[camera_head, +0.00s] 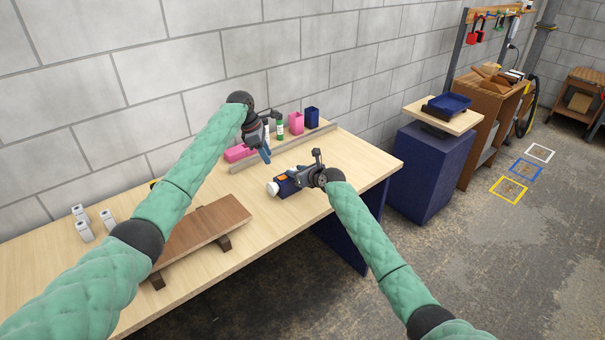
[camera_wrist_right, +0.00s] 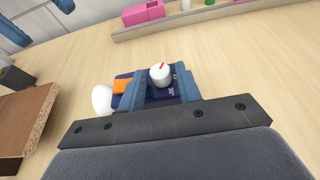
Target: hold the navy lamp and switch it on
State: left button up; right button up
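The navy lamp (camera_head: 287,186) lies on the wooden table, with a white round end (camera_head: 272,188) on its left and an orange patch on top. In the right wrist view the lamp (camera_wrist_right: 160,92) shows a white knob (camera_wrist_right: 161,76) with a red mark and small white print beside it. My right gripper (camera_head: 300,181) is at the lamp; its blue fingers (camera_wrist_right: 164,88) stand apart on either side of the knob, over the navy body. Contact is unclear. My left gripper (camera_head: 267,150) hangs above the table behind the lamp, open and empty.
A brown board (camera_head: 205,228) on dark feet lies front left. White blocks (camera_head: 83,229) stand at far left. A grey rail (camera_head: 290,145) runs along the back, near a pink block (camera_head: 238,153), pink cup (camera_head: 296,122) and navy cup (camera_head: 312,117). The table's right end is clear.

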jog(key=shift+w+a+f, duration=0.15)
jog(key=shift+w+a, duration=0.05)
jog(key=shift+w, duration=0.15)
